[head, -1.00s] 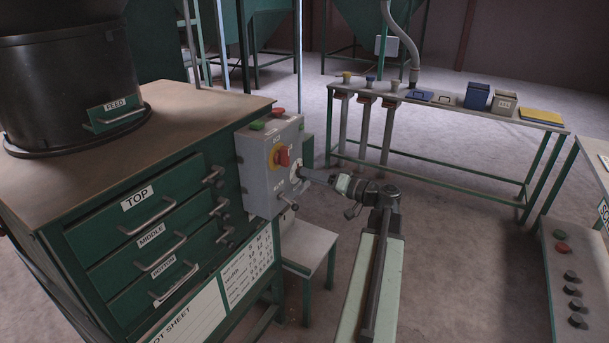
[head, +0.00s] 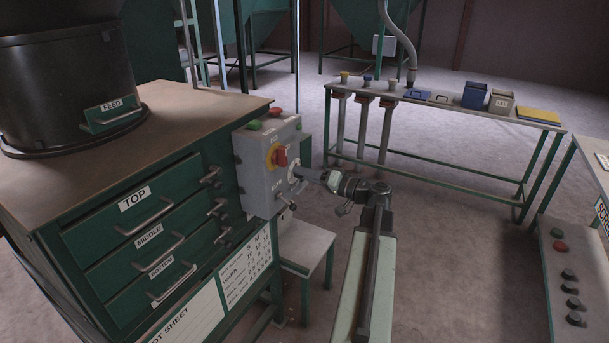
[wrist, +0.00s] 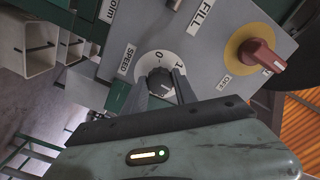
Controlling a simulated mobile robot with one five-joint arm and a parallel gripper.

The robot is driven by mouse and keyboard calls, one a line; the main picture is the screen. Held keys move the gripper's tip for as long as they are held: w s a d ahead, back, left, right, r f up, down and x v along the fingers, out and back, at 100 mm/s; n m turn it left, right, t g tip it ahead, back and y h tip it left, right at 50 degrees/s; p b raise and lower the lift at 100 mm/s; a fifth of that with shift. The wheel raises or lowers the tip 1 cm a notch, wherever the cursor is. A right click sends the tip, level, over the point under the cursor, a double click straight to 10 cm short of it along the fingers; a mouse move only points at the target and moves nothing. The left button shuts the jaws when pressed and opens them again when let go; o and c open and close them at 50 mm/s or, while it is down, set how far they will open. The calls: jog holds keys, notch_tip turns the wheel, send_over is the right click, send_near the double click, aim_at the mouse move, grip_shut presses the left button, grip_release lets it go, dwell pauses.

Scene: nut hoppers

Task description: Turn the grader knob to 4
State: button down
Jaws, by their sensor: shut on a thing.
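The dark round knob (wrist: 160,83) sits on a white dial on the grey control box (head: 268,170), which is fixed to the side of the green drawer cabinet. The dial is marked 0 and 1 where I can read it, and a SPEED label is beside it. My gripper (wrist: 161,88) is shut on the knob, with one finger on either side of it. Its lower dial marks are hidden by my fingers. In the head view my gripper (head: 308,175) reaches the box face from the right, and the knob is mostly covered.
A red switch on a yellow plate (head: 272,155) is close by the knob. Green and red buttons (head: 255,125) are on top of the box.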

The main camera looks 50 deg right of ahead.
jog(key=shift+f+m, duration=0.1)
jog(key=shift+m, duration=11.4)
jog(key=c, duration=1.3)
grip_release()
jog(key=v, duration=0.8)
jog(key=shift+a, duration=0.1)
